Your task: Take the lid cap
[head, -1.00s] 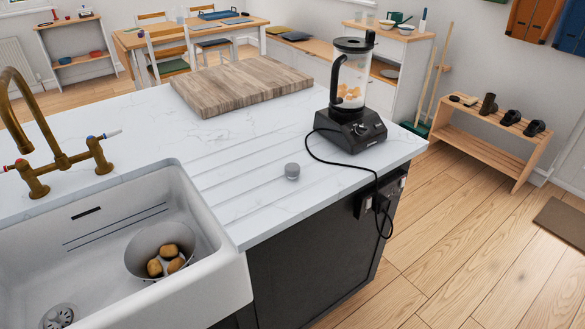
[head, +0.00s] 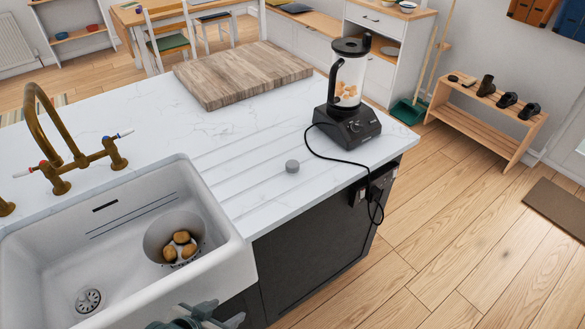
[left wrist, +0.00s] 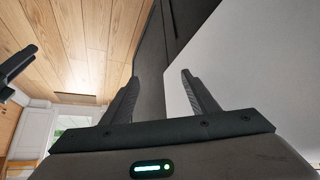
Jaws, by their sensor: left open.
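The lid cap, a small grey cylinder (head: 292,166), stands on the white counter (head: 245,215), between the sink and the blender. My left gripper (head: 215,316) shows only partly at the bottom edge of the head view, in front of the sink, below and well apart from the cap. In the left wrist view its two black fingers (left wrist: 158,75) are spread with nothing between them. The cap does not show there. A dark pronged shape (left wrist: 16,72) at the left edge of that view may be my right gripper. It is cut off.
The blender (head: 346,100) stands behind the cap to the right, and its black cable loops down over the counter edge. A wooden board (head: 243,75) lies at the back. The sink (head: 225,250) holds a bowl of potatoes. The counter around the cap is clear.

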